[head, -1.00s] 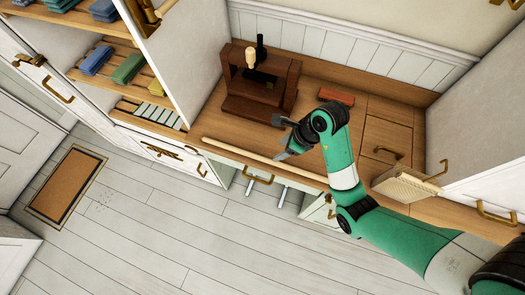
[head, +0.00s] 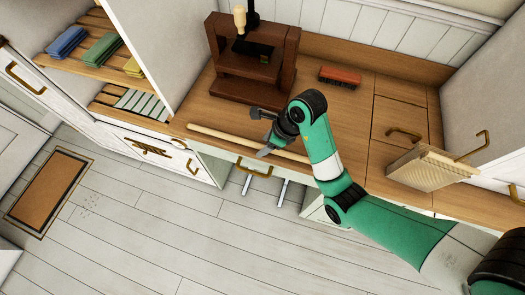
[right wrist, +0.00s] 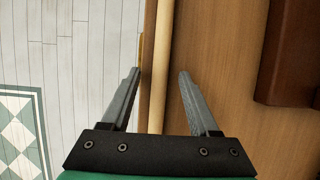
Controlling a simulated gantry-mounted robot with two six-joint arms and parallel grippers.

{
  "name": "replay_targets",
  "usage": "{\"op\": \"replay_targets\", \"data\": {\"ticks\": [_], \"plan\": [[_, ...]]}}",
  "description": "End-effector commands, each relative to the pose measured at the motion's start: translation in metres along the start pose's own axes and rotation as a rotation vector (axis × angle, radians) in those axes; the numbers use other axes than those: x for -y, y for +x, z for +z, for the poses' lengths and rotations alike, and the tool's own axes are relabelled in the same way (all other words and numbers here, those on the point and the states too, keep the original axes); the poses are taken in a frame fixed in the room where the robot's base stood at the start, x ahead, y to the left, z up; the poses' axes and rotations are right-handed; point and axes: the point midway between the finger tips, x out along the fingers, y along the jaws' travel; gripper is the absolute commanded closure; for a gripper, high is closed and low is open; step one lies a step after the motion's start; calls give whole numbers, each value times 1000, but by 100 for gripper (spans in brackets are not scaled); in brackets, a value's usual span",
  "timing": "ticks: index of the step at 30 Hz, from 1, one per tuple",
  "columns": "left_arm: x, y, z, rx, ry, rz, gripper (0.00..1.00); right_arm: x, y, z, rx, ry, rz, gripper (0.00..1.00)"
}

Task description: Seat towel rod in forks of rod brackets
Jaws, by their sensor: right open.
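The towel rod (head: 215,134) is a long pale wooden rod lying along the front edge of the wooden counter. My right gripper (head: 262,133) is open over the rod, its lower finger crossing it. In the right wrist view the rod (right wrist: 159,60) runs lengthwise between the spread fingers of the gripper (right wrist: 160,73), nearer the left finger; I cannot tell its height above the rod. Two pale metal bars, apparently the rod brackets (head: 247,182) (head: 282,190), stick out below the counter edge. Their forks are too small to make out. My left gripper is out of view.
A dark wooden stand (head: 252,92) is on the counter behind the rod. A red brush (head: 340,76) lies behind my right arm, and a beige ridged block (head: 432,167) is at right. Shelves with folded cloths (head: 102,48) are at left. The floor in front is open.

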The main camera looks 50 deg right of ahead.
Motion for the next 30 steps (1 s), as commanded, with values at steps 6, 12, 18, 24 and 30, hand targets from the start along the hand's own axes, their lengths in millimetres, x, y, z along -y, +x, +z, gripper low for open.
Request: {"op": "replay_targets", "data": {"ticks": [6, 12, 18, 24, 30], "plan": [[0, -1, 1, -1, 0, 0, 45, 0, 2, 1, 1, 0, 0, 39], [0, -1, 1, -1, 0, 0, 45, 0, 2, 1, 1, 0, 0, 69], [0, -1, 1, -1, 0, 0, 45, 0, 2, 1, 1, 0, 0, 100], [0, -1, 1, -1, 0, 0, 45, 0, 2, 1, 1, 0, 0, 100], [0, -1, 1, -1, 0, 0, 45, 0, 1, 1, 1, 1, 0, 100]]}}
